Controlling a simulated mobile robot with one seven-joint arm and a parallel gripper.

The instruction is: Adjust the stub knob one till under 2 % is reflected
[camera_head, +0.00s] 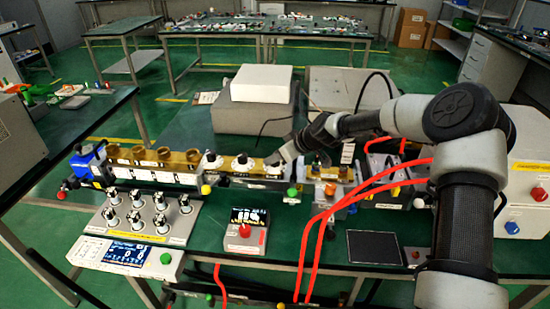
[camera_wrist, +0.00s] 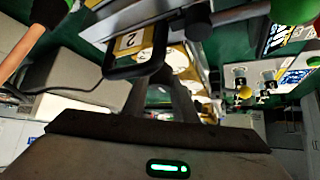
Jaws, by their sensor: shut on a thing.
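A brass waveguide section (camera_head: 227,168) on the bench carries three white stub knobs in a row: a left one (camera_head: 211,160), a middle one (camera_head: 242,163) and a right one (camera_head: 272,169). My gripper (camera_head: 279,160) reaches down from the right and is shut on the right knob. In the wrist view, my gripper's fingers (camera_wrist: 160,90) point at the brass section, and the held knob is mostly hidden.
A console with several knobs (camera_head: 122,230) and a blue display (camera_head: 126,256) stands front left. Red hoses (camera_head: 328,212) run in front of my arm. A blue part (camera_head: 88,160) ends the waveguide at left. A black panel (camera_head: 373,247) lies front right.

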